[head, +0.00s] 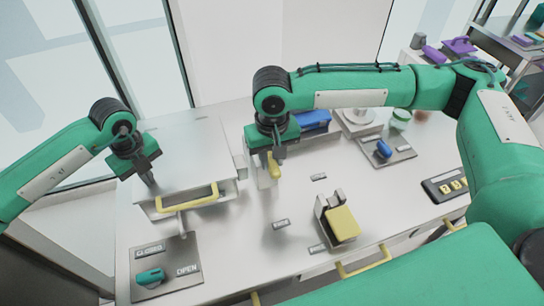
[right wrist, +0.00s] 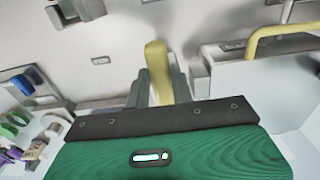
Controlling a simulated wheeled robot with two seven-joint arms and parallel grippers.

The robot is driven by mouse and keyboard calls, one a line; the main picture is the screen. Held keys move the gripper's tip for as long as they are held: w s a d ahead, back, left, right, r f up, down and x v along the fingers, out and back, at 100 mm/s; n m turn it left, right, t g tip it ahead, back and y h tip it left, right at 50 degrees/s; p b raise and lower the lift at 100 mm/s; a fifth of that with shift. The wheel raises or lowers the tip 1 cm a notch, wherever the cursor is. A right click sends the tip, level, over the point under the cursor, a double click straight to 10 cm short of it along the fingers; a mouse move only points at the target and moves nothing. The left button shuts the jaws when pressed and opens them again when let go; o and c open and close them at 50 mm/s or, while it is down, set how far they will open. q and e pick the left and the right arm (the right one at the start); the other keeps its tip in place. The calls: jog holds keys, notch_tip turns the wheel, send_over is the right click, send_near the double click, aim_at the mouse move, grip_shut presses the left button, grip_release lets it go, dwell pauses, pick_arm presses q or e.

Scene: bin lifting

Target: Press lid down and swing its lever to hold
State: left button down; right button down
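The metal lid (head: 182,150) covers the box at the left of the bench, with a yellow handle (head: 188,205) along its front. My left gripper (head: 149,182) points down at the lid's left front part with its fingers together; whether the tips touch the lid is unclear. The yellow lever (head: 273,166) stands right of the box and shows upright in the right wrist view (right wrist: 157,70). My right gripper (head: 279,156) is at the lever, with one finger on each side of it. I cannot tell whether the fingers press on it.
A teal knob (head: 151,276) on a plate marked CLOSED and OPEN lies at front left. A holder with a yellow block (head: 343,223) stands at front centre. A blue knob (head: 384,148) on a plate and a green-topped jar (head: 400,119) are at back right.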

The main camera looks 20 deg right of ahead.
pick_arm(q)
jog(key=shift+s+f, duration=0.15)
jog(key=shift+f, duration=0.2)
pick_arm(e)
jog(key=shift+d, duration=0.15)
pick_arm(q)
jog(key=shift+d, duration=0.1)
pick_arm(e)
jog(key=w+d+n, duration=0.7)
jog(key=n, duration=1.1)
jog(key=shift+w, duration=0.25)
